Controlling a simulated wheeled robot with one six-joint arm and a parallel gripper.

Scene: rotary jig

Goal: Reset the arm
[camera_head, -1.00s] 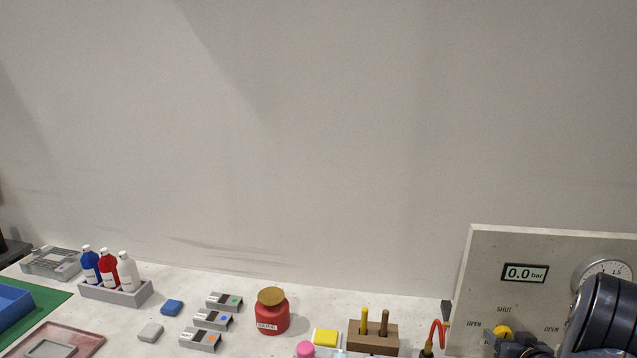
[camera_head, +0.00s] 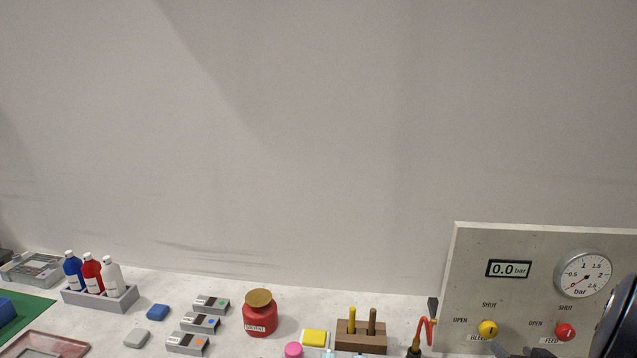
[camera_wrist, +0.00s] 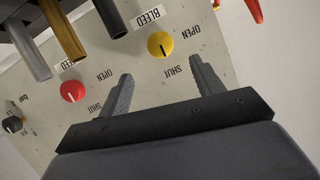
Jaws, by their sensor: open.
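My gripper (camera_wrist: 160,68) is open in the wrist view, with its two dark fingers apart and nothing between them. It faces the valve panel, which appears upside down there, with the yellow bleed knob (camera_wrist: 160,44) beyond the gap and the red feed knob (camera_wrist: 72,91) to the left. In the head view, the panel (camera_head: 470,255) stands at the right, with the yellow knob (camera_head: 487,328) and red knob (camera_head: 565,332) both visible. Dark parts of my arm show at the bottom and right edges there. Contact between the fingers and panel cannot be judged.
The panel carries a 0.0 bar display (camera_head: 508,269) and a round gauge (camera_head: 585,273). Several rods (camera_wrist: 64,32) hang close at upper left in the wrist view.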

